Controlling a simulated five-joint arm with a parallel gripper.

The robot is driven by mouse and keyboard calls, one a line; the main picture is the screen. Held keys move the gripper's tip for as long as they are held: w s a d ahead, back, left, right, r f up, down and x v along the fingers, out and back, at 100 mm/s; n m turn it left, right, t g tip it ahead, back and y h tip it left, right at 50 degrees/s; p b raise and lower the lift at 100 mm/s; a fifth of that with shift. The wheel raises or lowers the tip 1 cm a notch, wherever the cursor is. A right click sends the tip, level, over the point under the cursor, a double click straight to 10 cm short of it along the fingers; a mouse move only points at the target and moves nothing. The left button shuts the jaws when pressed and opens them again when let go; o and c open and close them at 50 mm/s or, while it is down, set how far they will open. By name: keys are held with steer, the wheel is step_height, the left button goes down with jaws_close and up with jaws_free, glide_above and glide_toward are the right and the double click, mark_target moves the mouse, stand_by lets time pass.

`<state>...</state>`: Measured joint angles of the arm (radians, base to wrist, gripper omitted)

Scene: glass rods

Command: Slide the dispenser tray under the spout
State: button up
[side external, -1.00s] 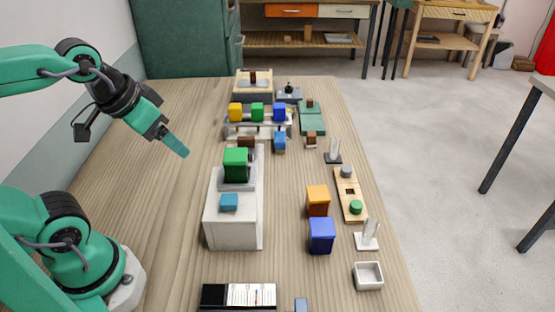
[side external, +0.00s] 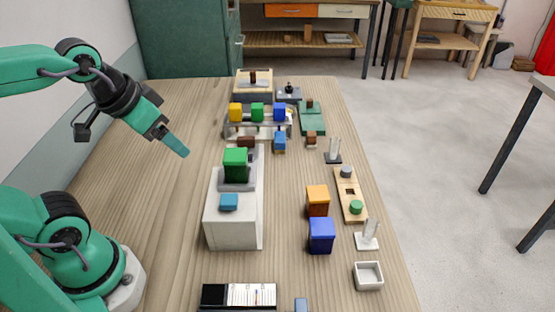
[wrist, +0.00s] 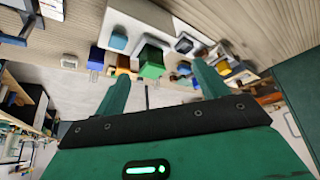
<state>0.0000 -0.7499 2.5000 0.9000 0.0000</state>
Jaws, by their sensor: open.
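My gripper (side external: 182,151) hangs in the air left of the objects, clear of all of them. In the wrist view its two fingers are spread and empty (wrist: 155,86). A long white housing (side external: 233,222) stands mid-table, with a blue block (side external: 229,202) on its front top and a green block (side external: 235,164) on a grey seat behind. A small brown block (side external: 246,142) lies behind the green one. A small white open tray (side external: 368,285) sits at the front right. I cannot tell which part is the dispenser tray or the spout.
A rack (side external: 231,131) with yellow, green and blue blocks stands farther back. Orange (side external: 318,200) and blue (side external: 321,236) boxes and a wooden peg board (side external: 349,186) stand right. A black-and-white case (side external: 238,296) lies in front. The table's left side is bare.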

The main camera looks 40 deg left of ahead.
steer(key=n+g, duration=0.6)
steer(key=n, duration=0.3)
glide_above(246, 138)
step_height(246, 138, down, 15)
steer(key=shift+s+r, duration=0.1)
steer(key=shift+w+a+f, duration=0.15)
steer(key=shift+w+f, duration=0.05)
steer(key=shift+f, duration=0.2)
steer(key=shift+f, duration=0.15)
steer(key=shift+f, duration=3.75)
